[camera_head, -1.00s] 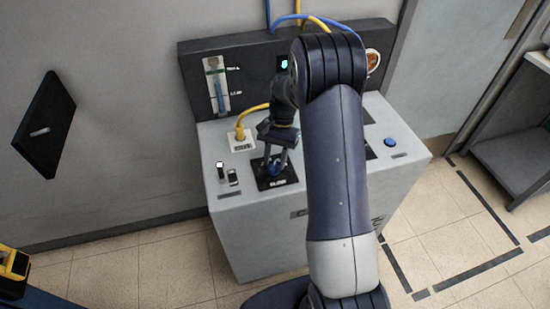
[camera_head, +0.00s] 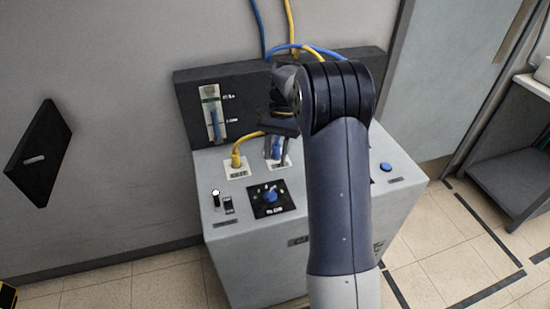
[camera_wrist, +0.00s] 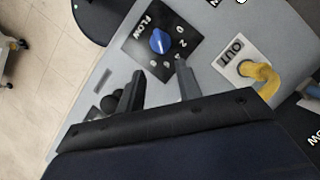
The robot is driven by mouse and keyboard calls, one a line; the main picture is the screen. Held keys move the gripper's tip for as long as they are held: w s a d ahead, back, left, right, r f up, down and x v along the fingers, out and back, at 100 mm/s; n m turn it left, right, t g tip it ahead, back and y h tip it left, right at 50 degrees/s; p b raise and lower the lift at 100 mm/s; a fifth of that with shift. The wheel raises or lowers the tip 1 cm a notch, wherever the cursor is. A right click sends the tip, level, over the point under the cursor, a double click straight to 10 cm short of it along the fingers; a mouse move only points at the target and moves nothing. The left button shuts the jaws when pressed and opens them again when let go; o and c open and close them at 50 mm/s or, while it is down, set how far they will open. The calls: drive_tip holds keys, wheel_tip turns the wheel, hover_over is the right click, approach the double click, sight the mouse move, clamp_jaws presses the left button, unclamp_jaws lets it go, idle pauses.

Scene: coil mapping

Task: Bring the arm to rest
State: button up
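My gripper (camera_wrist: 159,69) is open and empty in the wrist view, its two dark fingers apart. The blue FLOW knob (camera_wrist: 160,41) on its black plate lies beyond the fingertips, clear of them. In the head view my gripper (camera_head: 278,140) hangs above the grey cabinet (camera_head: 255,250), behind the FLOW knob (camera_head: 270,195). My arm is still raised and bent over the cabinet, and it hides part of the cabinet's right side.
A yellow hose (camera_head: 237,155) plugs into the OUT plate, close to my gripper. A flow gauge (camera_head: 214,115) stands on the dark back panel. A blue button (camera_head: 386,167) sits on the right. Open tiled floor lies at the right.

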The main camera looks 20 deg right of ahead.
sight(271, 191)
drive_tip(key=x, duration=1.1)
drive_tip(key=shift+r+p, duration=0.1)
drive_tip(key=shift+p, duration=0.3)
